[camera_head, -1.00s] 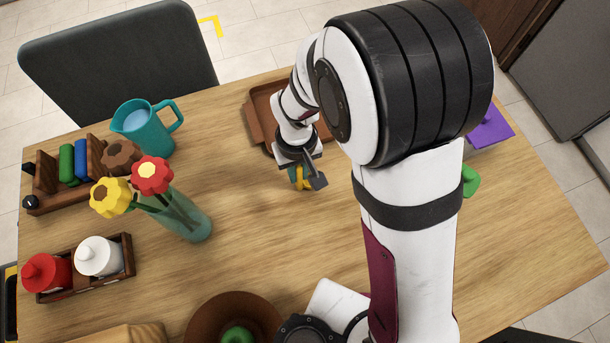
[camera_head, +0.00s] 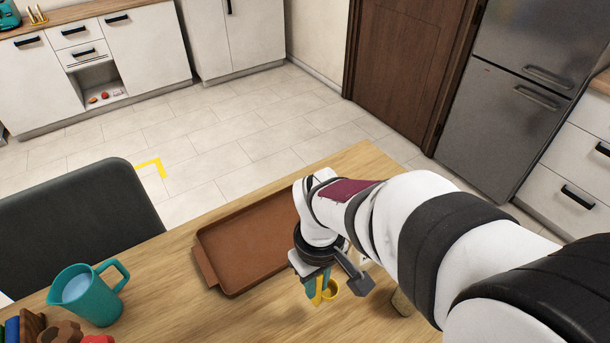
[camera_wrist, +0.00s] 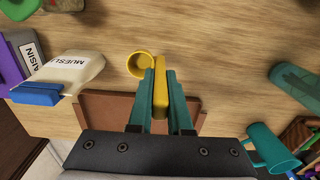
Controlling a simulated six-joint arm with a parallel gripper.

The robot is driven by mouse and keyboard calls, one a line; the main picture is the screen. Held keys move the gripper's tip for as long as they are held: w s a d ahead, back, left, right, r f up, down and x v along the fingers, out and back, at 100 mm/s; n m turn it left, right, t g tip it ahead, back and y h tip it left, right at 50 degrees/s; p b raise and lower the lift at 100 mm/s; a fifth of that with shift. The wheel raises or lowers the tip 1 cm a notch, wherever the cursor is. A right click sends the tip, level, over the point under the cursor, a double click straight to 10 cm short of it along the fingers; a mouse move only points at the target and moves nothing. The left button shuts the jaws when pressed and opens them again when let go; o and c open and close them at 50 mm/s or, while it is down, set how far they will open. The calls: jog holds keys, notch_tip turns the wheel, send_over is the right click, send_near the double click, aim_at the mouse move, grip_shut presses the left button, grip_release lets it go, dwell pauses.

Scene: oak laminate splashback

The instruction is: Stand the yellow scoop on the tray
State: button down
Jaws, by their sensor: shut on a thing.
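The yellow scoop (camera_head: 331,289) is held by its handle in my gripper (camera_head: 318,286), just to the right of the tray's near edge in the head view. In the wrist view the scoop's round cup (camera_wrist: 140,65) sticks out past the teal fingers of my gripper (camera_wrist: 160,85), which are shut on the yellow handle. The brown rectangular tray (camera_head: 248,245) lies on the table and looks empty where it shows. My arm hides its right end. In the wrist view only part of the tray (camera_wrist: 100,110) shows, behind the gripper.
A teal jug (camera_head: 90,293) stands left of the tray. In the wrist view a bag marked MUESLI (camera_wrist: 70,72) with a blue base and a purple pack (camera_wrist: 12,65) lie left. A vase (camera_wrist: 297,85) is at the right. A dark chair (camera_head: 75,220) stands beyond the table.

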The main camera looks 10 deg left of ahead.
jog(key=w+a, duration=0.3)
jog(key=w, duration=1)
send_over(266, 261)
notch_tip(266, 261, down, 10)
jog(key=shift+r, duration=0.2)
jog(key=shift+f, duration=0.15)
jog(key=shift+f, duration=0.1)
jog(key=c, duration=0.8)
grip_release()
jog(key=shift+c, duration=0.2)
